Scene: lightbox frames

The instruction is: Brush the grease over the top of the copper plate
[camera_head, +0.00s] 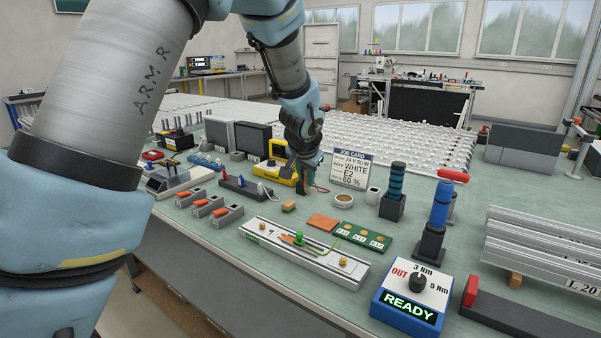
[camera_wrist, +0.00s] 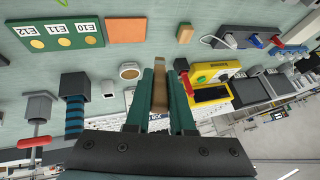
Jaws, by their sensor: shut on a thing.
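The copper plate (camera_head: 322,222) is a flat orange-brown square on the bench, left of a green board; the wrist view shows it bare at the top left (camera_wrist: 126,30). A small round pot (camera_head: 343,201) with brown contents, likely the grease, stands behind it and also shows in the wrist view (camera_wrist: 129,71). My gripper (camera_head: 303,181) is over the bench, left of the pot and behind the plate. In the wrist view its green fingers (camera_wrist: 160,76) are shut on a narrow brown piece, likely the brush (camera_wrist: 159,94). Grease on its tip cannot be made out.
The green board (camera_head: 363,237) with round pads lies right of the plate. A small tan block (camera_head: 288,206) lies left of it. A yellow meter (camera_head: 275,172) stands close behind my gripper, and a job card (camera_head: 351,169) behind the pot. A long metal rail (camera_head: 300,258) lies in front.

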